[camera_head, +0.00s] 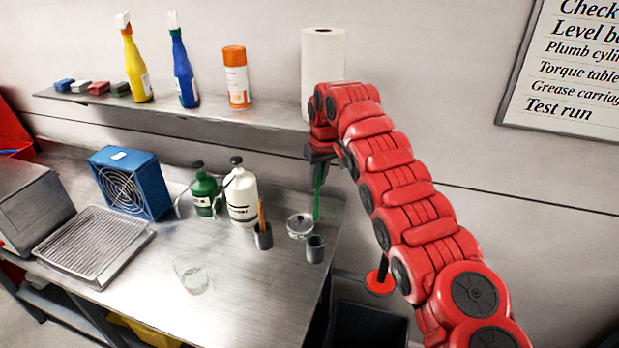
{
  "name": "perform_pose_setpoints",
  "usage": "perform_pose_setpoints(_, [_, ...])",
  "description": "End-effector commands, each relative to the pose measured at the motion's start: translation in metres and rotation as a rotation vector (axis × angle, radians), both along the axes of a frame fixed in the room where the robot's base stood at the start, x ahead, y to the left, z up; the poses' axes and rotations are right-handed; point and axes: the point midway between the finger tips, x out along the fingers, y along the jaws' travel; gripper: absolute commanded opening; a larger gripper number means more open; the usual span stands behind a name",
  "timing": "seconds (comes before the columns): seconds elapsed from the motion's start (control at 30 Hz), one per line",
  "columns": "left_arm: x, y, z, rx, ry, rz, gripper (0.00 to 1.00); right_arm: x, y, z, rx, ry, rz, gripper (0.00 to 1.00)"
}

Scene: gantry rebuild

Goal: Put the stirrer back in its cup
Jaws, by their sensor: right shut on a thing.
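My right gripper (319,157) is shut on a thin green stirrer (317,196), which hangs nearly upright below the fingers. Its lower end shows just above a small, empty-looking grey cup (315,251) near the right end of the metal bench; I cannot tell whether it is straight over the mouth. A second grey cup (263,241), left of the first, holds an orange-brown stick (261,215). My left gripper is not in view.
A round metal tin (299,228) stands beside the empty cup. Green (204,193) and white (241,196) bottles stand further left, and a clear glass (195,279) at the front. The bench's right edge is close to the cup. A shelf (200,113) runs behind.

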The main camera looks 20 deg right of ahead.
Motion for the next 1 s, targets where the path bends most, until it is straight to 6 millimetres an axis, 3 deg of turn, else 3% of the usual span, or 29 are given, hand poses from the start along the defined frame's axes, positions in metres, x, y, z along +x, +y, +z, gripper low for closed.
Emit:
perform_pose_setpoints(0.73, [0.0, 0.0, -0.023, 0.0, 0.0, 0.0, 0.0, 0.0, -0.001, -0.064, -0.001, -0.001, -0.001, 0.0])
perform_pose_setpoints(1.0, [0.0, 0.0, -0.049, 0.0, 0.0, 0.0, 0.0, 0.0, 0.001, -0.091, 0.001, -0.002, 0.0, 0.0])
